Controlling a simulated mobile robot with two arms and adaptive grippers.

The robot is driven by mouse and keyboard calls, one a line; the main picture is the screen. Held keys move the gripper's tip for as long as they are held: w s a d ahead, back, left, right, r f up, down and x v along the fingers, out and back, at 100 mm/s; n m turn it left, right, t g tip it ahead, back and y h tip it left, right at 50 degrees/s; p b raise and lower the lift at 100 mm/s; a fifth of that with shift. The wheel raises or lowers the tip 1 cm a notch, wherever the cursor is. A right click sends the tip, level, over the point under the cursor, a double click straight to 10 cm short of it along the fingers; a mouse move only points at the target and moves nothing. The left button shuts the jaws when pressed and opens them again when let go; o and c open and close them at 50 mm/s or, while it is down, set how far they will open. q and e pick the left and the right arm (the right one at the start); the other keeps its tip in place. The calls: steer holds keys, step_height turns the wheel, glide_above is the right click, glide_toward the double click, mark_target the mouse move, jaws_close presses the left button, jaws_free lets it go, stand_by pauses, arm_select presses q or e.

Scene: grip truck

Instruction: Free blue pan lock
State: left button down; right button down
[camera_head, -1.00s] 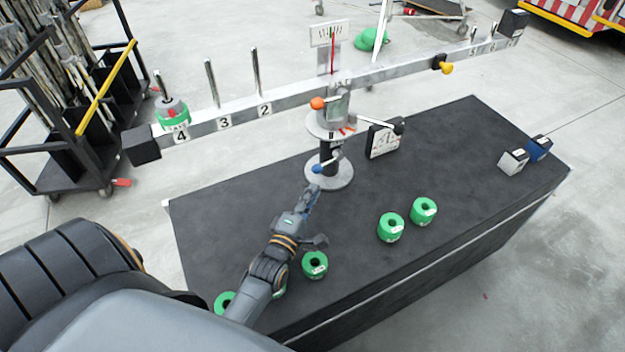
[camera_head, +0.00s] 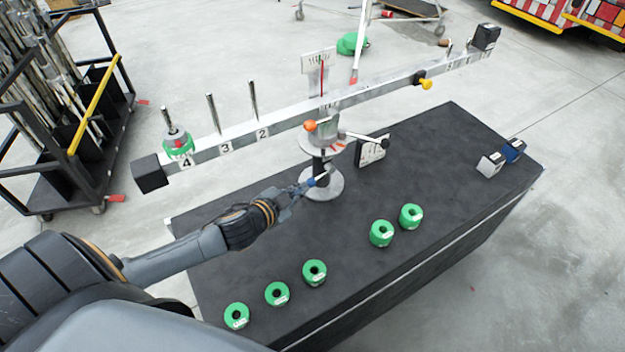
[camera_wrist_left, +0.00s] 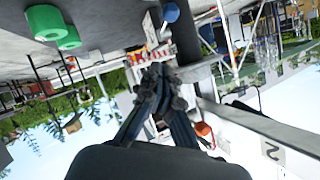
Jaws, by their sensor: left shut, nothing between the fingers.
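The blue pan lock knob (camera_head: 323,179) sits on the lower post of the balance scale (camera_head: 322,187), just above its round base. In the left wrist view, which looks upside down, the blue knob (camera_wrist_left: 171,12) is beyond the fingertips. My left gripper (camera_head: 306,185) is shut and empty, its fingertips just left of the blue knob in the head view. In the wrist view its fingers (camera_wrist_left: 160,78) are together and a gap shows between them and the knob. Whether they touch it cannot be told from the head view alone. My right gripper is not in view.
An orange knob (camera_head: 310,126) and a black-tipped lever (camera_head: 385,143) stick out above. The long beam (camera_head: 300,113) spans over the table (camera_head: 350,240). Several green weights (camera_head: 314,272) lie along the front. A white-faced box (camera_head: 371,151) stands right of the post.

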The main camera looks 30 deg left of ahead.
arm_select(q)
glide_toward(320, 177)
steer(key=w+d+r, duration=0.1)
steer(key=w+d, duration=0.1)
steer(key=w, duration=0.2)
steer(key=shift+w+a+f, duration=0.25)
steer(key=shift+f, duration=0.3)
steer(key=shift+w+a+f, duration=0.25)
steer(key=shift+w+f, duration=0.05)
steer(key=shift+f, duration=0.2)
steer(key=shift+w+a+f, duration=0.25)
steer(key=shift+f, duration=0.3)
steer(key=shift+f+t+b, duration=0.3)
steer(key=shift+b, duration=0.4)
